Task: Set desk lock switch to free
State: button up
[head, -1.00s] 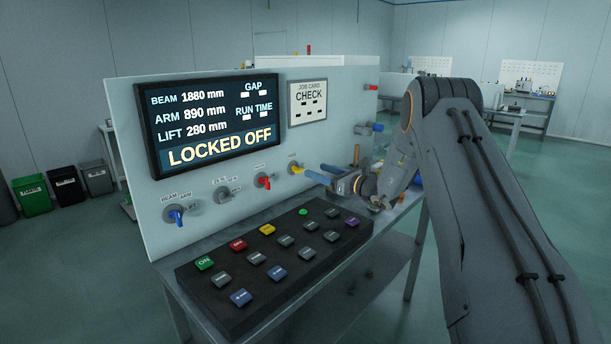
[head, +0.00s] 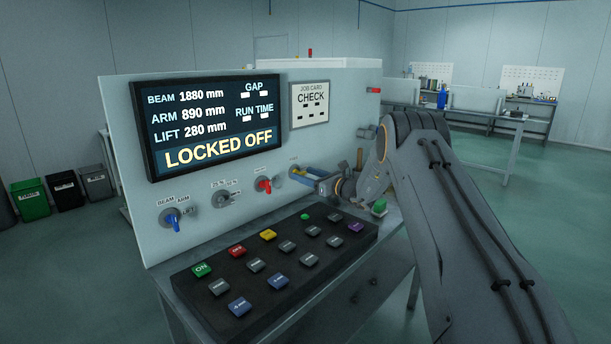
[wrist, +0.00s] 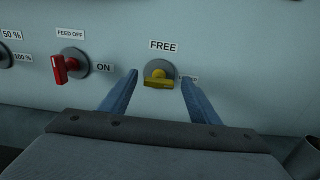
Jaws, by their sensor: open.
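The desk lock switch is a yellow knob (wrist: 158,81) on a grey round base on the panel, under a FREE label (wrist: 163,45). Its handle lies roughly sideways, pointing right toward a second label that is partly hidden by a finger. My gripper (wrist: 158,92) is open, with its two blue fingers on either side of the knob and no clear contact. In the head view my gripper (head: 305,172) reaches to the panel at the rightmost switch and mostly hides the yellow knob. The display (head: 212,122) reads LOCKED OFF.
A red feed switch (wrist: 68,66) is left of the yellow one, and it also shows in the head view (head: 264,185). A blue switch (head: 173,221) sits further left. A sloped button box (head: 270,262) stands below on the desk. A dark cylinder edges into the wrist view's lower right.

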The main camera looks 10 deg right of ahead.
jog(key=shift+w+a, duration=0.1)
jog(key=c, duration=1.1)
jog(key=shift+o, duration=0.2)
jog(key=shift+b, duration=0.3)
jog(key=n+b, duration=0.3)
jog(key=shift+a+f+n+b, duration=0.1)
jog(key=shift+f+n+b, duration=0.1)
jog(key=shift+n+b, duration=0.2)
jog(key=n+b, duration=0.7)
jog(key=b, duration=0.3)
jog(key=n+b, duration=0.7)
jog(key=b, duration=0.3)
jog(key=shift+a+f, duration=0.1)
jog(key=shift+f, duration=0.1)
jog(key=shift+r+b, duration=0.1)
jog(key=shift+b, duration=0.35)
